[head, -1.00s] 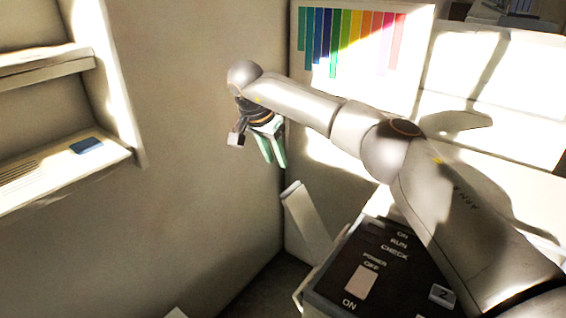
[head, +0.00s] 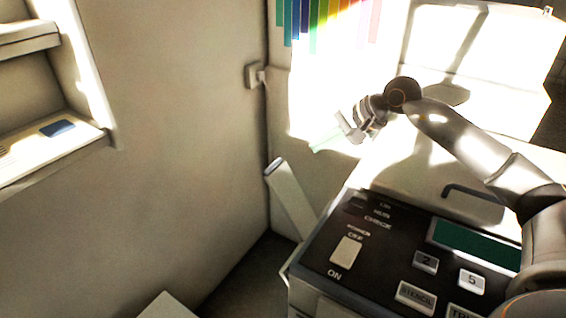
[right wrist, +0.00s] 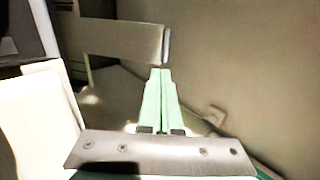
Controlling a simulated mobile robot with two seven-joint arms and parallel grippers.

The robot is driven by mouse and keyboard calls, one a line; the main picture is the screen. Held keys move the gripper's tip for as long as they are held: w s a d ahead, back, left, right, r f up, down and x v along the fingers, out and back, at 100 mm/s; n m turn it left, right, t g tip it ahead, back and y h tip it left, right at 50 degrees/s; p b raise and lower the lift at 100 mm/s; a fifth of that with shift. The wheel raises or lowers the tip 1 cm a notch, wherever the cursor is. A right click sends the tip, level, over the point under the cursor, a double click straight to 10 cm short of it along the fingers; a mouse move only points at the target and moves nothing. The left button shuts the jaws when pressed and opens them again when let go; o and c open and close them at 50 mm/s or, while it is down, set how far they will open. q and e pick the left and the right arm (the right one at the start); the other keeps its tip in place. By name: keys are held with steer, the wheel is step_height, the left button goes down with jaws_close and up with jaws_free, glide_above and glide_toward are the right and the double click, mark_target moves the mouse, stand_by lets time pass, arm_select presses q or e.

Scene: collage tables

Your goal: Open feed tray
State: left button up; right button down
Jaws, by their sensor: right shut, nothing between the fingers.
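A pale slanted panel (head: 291,200), which looks like the feed tray, sticks up and outward from the left side of the dark-topped machine (head: 345,215). Its upper end is grey, and its lower end goes behind the machine's edge. A pale panel (right wrist: 125,40) in the right wrist view is probably the same one. My right gripper (head: 322,145) is up and to the right of the panel, apart from it, in bright glare. Its pale green fingers (right wrist: 160,72) are shut and empty, and in the wrist view their tips lie just below the panel's right end. My left gripper is not in view.
The machine's top has an ON/OFF switch (head: 346,251), keys and a green display (head: 474,243). A small fixture (head: 253,76) sits on the wall beside the corner. A shelf (head: 50,150) is at left. A narrow floor gap (head: 235,275) lies between wall and machine.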

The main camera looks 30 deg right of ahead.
steer(key=p, duration=0.1)
glide_toward(275, 167)
steer(key=x, duration=0.5)
steer(key=shift+p+x, duration=0.3)
steer(key=shift+x, duration=0.5)
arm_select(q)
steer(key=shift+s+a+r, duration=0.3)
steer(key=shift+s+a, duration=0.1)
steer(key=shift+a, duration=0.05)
arm_select(e)
steer(key=shift+d, duration=0.1)
